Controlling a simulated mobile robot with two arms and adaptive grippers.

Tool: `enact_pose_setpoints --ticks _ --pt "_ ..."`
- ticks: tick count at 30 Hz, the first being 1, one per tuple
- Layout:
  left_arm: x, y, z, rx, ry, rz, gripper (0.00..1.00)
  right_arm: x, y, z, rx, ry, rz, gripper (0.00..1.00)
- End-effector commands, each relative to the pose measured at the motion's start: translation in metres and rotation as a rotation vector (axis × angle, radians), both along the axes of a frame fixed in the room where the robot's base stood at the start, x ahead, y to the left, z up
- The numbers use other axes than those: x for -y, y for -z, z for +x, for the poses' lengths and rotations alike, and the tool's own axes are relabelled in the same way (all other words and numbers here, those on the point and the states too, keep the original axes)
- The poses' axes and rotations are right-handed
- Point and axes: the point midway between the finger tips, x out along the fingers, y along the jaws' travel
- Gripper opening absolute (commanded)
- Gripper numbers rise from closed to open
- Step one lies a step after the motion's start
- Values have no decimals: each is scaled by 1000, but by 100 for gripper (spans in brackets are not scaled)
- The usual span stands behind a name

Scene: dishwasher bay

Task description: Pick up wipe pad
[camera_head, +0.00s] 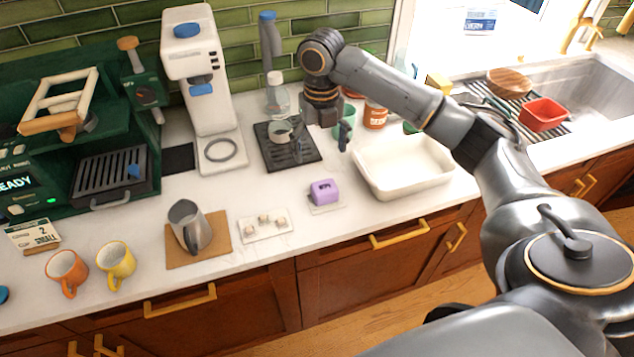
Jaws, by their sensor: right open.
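My right gripper (322,148) comes in from the right and points down, behind and above the purple block. Its fingers are apart with nothing held between them, and it does not touch the block. My left gripper is not in view.
A white basin (402,187) stands right of the block. A small tray with pale cubes (264,237) and a metal pitcher (190,225) are to the left. The counter in front is clear.

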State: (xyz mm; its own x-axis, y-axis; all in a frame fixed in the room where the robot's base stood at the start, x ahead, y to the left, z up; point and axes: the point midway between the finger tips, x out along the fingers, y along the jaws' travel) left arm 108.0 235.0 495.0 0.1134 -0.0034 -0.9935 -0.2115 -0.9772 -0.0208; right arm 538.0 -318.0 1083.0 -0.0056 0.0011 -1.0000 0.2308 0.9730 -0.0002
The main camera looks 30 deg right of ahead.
Motion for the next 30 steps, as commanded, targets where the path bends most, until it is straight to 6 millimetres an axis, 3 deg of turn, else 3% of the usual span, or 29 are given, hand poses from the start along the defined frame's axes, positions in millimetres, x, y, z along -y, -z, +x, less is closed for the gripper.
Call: enact_pose_setpoints --ticks 6,10,14,22,25,30 --pt "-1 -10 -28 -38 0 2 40 0 44 -2 -6 2 -1 83" --pt "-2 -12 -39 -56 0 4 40 0 63 -1 -3 2 0 83" --pt "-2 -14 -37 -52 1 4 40 0 73 -2 -1 2 0 83" --pt "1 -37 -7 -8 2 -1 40 8 103 -7 -6 4 -2 83" --pt "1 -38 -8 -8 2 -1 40 7 117 -6 -3 3 0 83" --pt "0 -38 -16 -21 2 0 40 7 125 -6 1 2 -1 83"
